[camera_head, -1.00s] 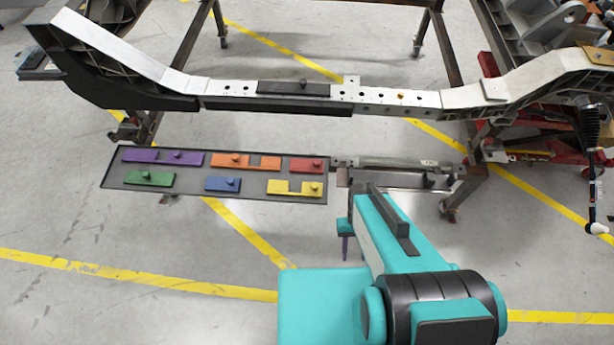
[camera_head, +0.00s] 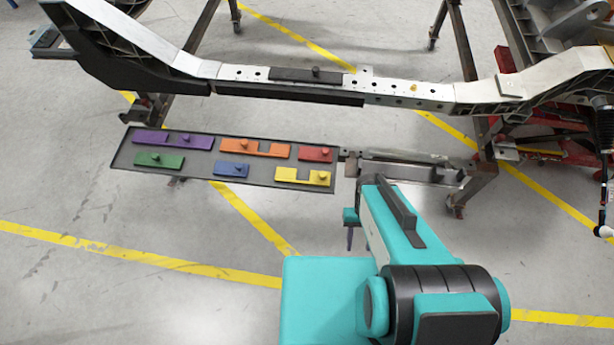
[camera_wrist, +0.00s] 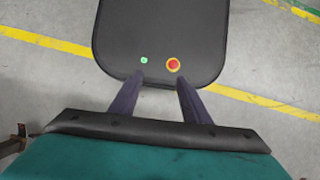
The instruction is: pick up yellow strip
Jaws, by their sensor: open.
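The yellow strip (camera_head: 303,177) lies at the right front end of a dark tray (camera_head: 265,181). It has a notch in its back edge and a small knob near its right end. My gripper (camera_head: 349,238) is to the right of the tray and nearer the camera, apart from the strip; only one finger shows there. In the wrist view my gripper (camera_wrist: 161,88) shows two dark fingers spread apart with nothing between them. The yellow strip is not in the wrist view.
Purple (camera_head: 172,140), orange (camera_head: 255,148), red (camera_head: 315,154), green (camera_head: 160,159) and blue (camera_head: 231,170) strips share the tray. A chassis rail (camera_head: 410,93) runs behind it on a metal stand. A metal bracket (camera_head: 405,165) adjoins the tray's right end. Open floor lies in front.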

